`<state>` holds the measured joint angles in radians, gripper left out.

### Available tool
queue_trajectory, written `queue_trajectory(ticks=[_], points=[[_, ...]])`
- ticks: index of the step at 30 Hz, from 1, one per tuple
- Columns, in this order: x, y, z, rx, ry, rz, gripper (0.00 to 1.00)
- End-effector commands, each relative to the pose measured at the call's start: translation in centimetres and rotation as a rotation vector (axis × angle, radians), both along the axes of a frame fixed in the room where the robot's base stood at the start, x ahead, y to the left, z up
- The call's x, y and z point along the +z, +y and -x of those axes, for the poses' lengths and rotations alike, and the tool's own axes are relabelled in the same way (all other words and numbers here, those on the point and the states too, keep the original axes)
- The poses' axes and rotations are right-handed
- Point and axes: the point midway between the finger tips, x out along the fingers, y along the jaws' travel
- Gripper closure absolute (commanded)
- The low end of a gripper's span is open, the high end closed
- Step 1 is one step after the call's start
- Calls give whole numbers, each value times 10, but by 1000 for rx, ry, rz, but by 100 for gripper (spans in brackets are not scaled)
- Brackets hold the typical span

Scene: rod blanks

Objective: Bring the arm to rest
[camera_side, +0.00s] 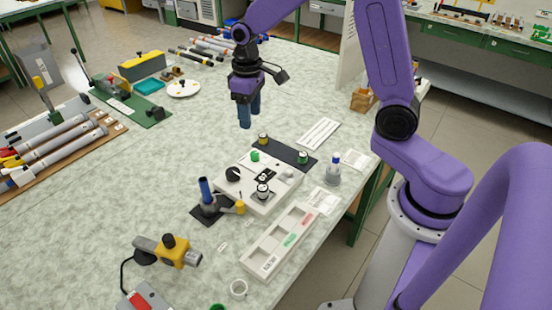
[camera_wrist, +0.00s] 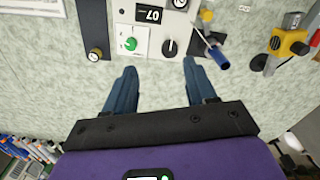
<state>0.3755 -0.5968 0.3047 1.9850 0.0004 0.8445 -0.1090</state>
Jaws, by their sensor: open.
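My gripper (camera_side: 249,112) is open and empty, held in the air above the table behind the white device. It also shows in the wrist view (camera_wrist: 161,80), its two blue fingers spread apart with nothing between them. The white device (camera_side: 236,192) stands in the middle of the table, with a black knob, a small display and a green piece (camera_side: 255,156) on it. In the wrist view the device (camera_wrist: 182,50) lies past the fingertips, with the green piece (camera_wrist: 130,44) seen from above. No rod blank is in my gripper.
A tray with compartments (camera_side: 262,262) lies at the front. A blue-handled tool in a stand (camera_side: 204,190) and a yellow-black clamp-like device (camera_side: 172,252) stand nearby. Rods lie on a rack (camera_side: 60,150) at left. Several rods (camera_side: 205,50) lie at the back. Table between is clear.

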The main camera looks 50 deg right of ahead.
Motion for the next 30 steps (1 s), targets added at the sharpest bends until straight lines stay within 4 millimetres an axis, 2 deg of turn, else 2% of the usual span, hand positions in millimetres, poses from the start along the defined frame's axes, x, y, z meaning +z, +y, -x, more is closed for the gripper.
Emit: queue_trajectory(ticks=[6,13,19,24,30], points=[[17,32,54,160,-5,-3,44],[29,51,118,327,-11,-5,44],[36,54,175,472,-13,-9,44],[38,48,223,593,-16,-12,44],[38,36,267,711,-17,-16,44]])
